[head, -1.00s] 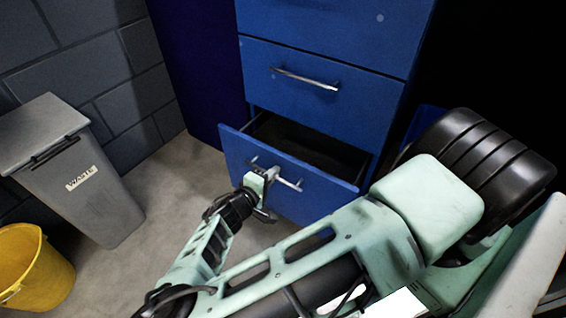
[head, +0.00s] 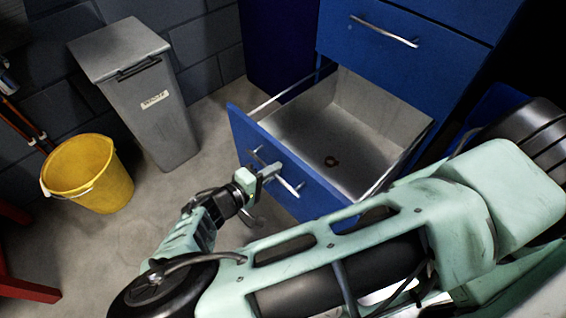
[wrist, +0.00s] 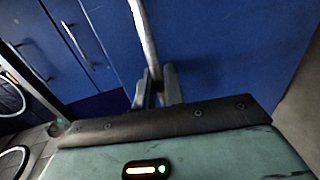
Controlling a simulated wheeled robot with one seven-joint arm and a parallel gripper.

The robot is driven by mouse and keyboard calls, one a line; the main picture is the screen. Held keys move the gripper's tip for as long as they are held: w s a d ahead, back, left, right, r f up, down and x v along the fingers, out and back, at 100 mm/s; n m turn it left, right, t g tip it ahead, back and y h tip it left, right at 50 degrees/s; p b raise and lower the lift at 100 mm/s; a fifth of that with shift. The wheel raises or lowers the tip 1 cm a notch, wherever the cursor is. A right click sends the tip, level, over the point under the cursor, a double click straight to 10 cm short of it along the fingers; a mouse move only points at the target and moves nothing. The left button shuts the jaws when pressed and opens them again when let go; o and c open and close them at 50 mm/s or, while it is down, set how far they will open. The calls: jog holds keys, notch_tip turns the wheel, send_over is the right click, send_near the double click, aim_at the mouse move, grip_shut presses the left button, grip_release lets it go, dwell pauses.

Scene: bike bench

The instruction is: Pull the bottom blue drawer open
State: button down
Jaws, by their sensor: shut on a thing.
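In the wrist view the handle (wrist: 144,38) runs down between the two fingers of my gripper (wrist: 158,84), against the blue front. My arm hides part of the drawer's lower right.
A blue drawer with a bar handle (head: 384,31) above is closed. A grey waste bin (head: 150,98) and a yellow bucket (head: 90,175) stand to the left. Red legs (head: 25,288) show at the far left. Floor (head: 165,205) between bucket and drawer is clear.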

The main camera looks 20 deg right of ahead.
jog(key=shift+v, duration=0.8)
jog(key=shift+f, duration=0.15)
jog(key=c, duration=1.6)
grip_release()
jog(key=shift+c, duration=0.2)
jog(key=shift+a, duration=0.1)
jog(key=p+v, duration=0.2)
jog(key=v, duration=1.5)
jog(key=shift+a, duration=0.15)
